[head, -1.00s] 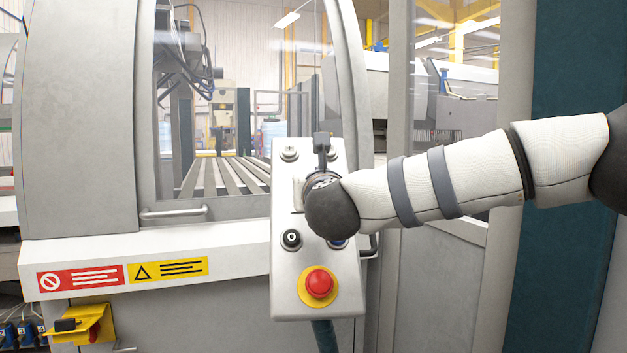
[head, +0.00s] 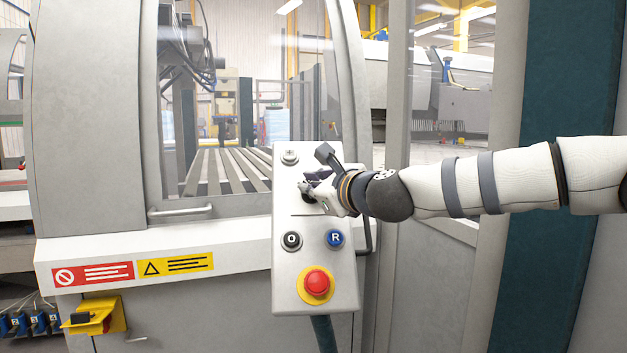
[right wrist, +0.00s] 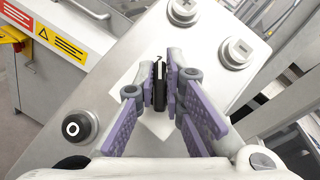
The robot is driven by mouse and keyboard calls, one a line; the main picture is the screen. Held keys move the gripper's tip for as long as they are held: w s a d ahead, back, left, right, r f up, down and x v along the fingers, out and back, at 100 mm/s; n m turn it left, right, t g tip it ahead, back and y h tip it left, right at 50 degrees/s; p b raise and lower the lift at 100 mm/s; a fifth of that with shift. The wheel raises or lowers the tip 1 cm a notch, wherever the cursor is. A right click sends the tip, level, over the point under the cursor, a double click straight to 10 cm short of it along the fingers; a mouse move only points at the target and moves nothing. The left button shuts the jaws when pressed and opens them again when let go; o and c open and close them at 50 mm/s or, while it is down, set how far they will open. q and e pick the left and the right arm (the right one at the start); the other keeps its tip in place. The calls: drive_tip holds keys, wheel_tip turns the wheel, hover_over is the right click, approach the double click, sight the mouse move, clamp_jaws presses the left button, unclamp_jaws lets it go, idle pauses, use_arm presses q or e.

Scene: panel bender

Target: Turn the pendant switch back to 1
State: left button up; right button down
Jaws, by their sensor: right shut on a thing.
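The pendant (head: 290,275) is a light grey control box tilted toward me in the head view. Its switch, a black handle with a white line (right wrist: 160,85), sits between the purple fingers of my right gripper (right wrist: 163,88). The gripper is shut on it. In the right wrist view the handle stands nearly upright in the picture, slanting relative to the panel. In the head view the right gripper (head: 309,190) reaches in from the right and mostly covers the switch. My left gripper is not in view.
Below the switch are the black O button (head: 292,241), the blue R button (head: 335,239) and the red stop button (head: 317,281) on yellow. A top-row control (head: 289,157) is above. A machine window and ledge with warning labels (head: 175,264) lie left.

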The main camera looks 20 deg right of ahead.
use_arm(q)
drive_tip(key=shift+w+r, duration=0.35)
use_arm(e)
drive_tip(key=shift+r+n+y, duration=0.1)
drive_tip(key=shift+n+y, duration=0.2)
drive_tip(key=shift+n, duration=0.2)
drive_tip(key=c, duration=1.7)
unclamp_jaws()
drive_tip(key=v, duration=1.2)
